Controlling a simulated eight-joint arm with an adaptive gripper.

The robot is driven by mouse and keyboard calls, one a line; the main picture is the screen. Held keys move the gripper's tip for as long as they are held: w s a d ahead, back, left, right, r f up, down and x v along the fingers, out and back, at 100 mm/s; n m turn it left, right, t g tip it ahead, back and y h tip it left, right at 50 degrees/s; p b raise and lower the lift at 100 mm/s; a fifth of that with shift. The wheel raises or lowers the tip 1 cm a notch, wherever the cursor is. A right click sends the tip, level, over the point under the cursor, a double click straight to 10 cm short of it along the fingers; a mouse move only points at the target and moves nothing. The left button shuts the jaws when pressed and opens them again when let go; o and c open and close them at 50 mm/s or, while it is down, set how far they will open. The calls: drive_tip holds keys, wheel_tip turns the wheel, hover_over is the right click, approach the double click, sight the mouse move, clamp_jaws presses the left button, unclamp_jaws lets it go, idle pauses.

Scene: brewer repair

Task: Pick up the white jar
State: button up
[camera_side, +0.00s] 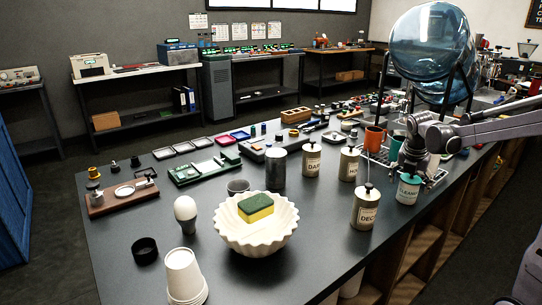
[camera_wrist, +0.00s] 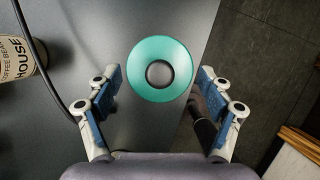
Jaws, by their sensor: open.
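Several cream-white jars with printed labels stand on the dark counter: one reading DECAF (camera_side: 366,211), one reading HOUSE (camera_side: 348,164) and one reading DARK (camera_side: 311,160). I cannot tell which is the task's white jar. A teal-and-white jar labelled CLEANER (camera_side: 407,190) stands near the counter's right edge. My gripper (camera_side: 413,166) is above it, open. In the wrist view, a round teal top with a grey knob (camera_wrist: 160,52) lies between the parted fingers of my gripper (camera_wrist: 160,78), without visible contact. The HOUSE jar shows at the left (camera_wrist: 18,72).
A wire rack with an orange cup (camera_side: 374,137) stands just behind the gripper. A scalloped white bowl (camera_side: 256,236) holds a yellow-green sponge (camera_side: 256,207). White paper cups (camera_side: 184,277) stand at the front. The counter (camera_wrist: 155,125) drops to a dark floor on the right.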

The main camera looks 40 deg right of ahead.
sight(408, 190)
drive_tip(key=shift+x, duration=1.9)
drive_tip(key=c, duration=1.4)
